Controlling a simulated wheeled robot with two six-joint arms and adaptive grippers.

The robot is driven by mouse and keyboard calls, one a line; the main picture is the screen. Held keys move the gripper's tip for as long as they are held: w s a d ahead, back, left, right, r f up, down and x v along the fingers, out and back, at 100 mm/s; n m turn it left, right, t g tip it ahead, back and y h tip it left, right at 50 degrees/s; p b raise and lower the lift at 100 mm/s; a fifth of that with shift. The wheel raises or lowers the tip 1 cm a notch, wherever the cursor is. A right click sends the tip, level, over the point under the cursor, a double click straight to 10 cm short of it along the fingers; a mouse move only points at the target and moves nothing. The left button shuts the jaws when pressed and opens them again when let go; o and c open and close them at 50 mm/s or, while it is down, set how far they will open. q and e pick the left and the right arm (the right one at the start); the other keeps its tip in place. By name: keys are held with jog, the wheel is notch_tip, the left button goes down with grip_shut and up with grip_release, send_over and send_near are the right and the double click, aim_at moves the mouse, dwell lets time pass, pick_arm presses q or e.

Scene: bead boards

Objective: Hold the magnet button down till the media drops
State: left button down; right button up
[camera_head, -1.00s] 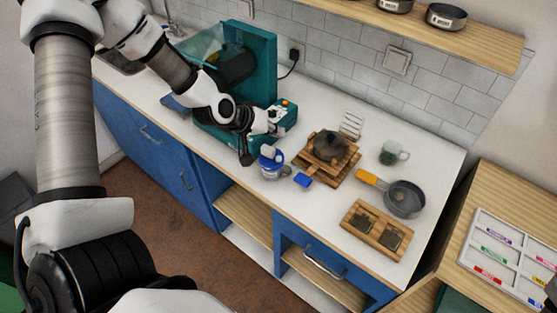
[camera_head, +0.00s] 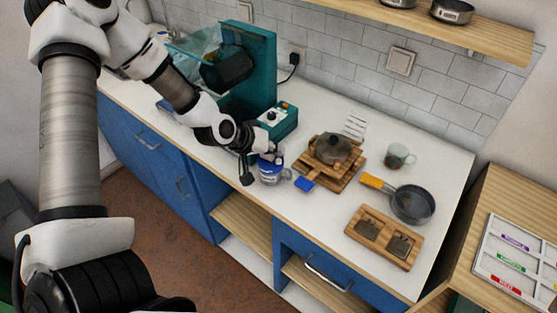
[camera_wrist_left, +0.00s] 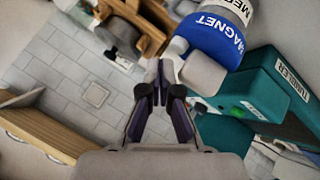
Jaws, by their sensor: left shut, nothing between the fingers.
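The media magnet (camera_head: 272,172), a blue and white body, stands on the white counter in front of the teal machine. In the left wrist view the magnet (camera_wrist_left: 217,40) shows upside down with the word MAGNET on its blue band. A pale block (camera_wrist_left: 203,74) on its end, perhaps the button, is close to my fingertips. My left gripper (camera_head: 267,154) is shut and empty at the top of the magnet. In the left wrist view my gripper (camera_wrist_left: 160,72) has its tips together beside the pale block; I cannot tell whether they touch it. My right gripper is out of view.
The teal machine (camera_head: 256,52), labelled TUMBLER, stands behind with a dark drum.

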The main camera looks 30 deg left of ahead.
aim_at(276, 161)
pick_arm(q)
jog(key=shift+f, duration=0.1)
dwell(0.8)
jog(key=shift+f+b, duration=0.3)
jog(key=shift+b, duration=0.1)
jog(key=shift+f+b, duration=0.4)
dwell(0.4)
jog(key=shift+r, duration=0.1)
dwell(1.5)
jog(key=shift+r+p, duration=0.75)
notch_tip(276, 161, up, 5)
jog(key=p, duration=0.4)
jog(key=shift+p, duration=0.35)
